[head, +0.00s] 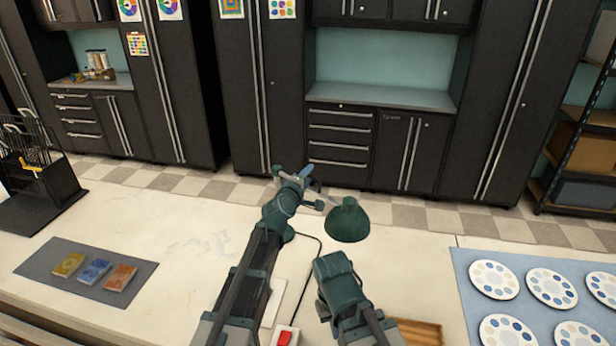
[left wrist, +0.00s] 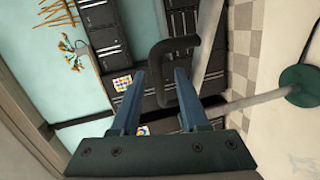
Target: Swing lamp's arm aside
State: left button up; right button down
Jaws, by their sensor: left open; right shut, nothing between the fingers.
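The lamp's dark green shade (head: 348,220) hangs over the table just right of my left gripper (head: 309,184) in the head view. My left arm hides much of the lamp's post and arm. In the left wrist view, the lamp's round green base (left wrist: 303,86) is at the right, with a pale post (left wrist: 250,102) running from it. A dark hooked handle (left wrist: 163,58) reaches between the open blue fingers of my left gripper (left wrist: 160,76); I cannot tell whether they touch it. My right gripper (head: 338,268) is shut and empty, low in front of the shade.
Blue, yellow and orange packets lie on a grey mat (head: 50,262) at the left. Several paint palettes lie on a blue mat (head: 465,275) at the right. A red switch (head: 285,338) and a wooden tray (head: 432,327) are near the front. A dark rack (head: 40,185) stands far left.

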pick_arm(q)
jog(key=p+v, duration=0.2)
jog(key=v, duration=1.1)
jog(key=shift+s, duration=0.25)
pick_arm(e)
notch_tip(320, 180, up, 2)
jog(key=shift+r, duration=0.2)
pick_arm(q)
jog(key=shift+c, duration=0.2)
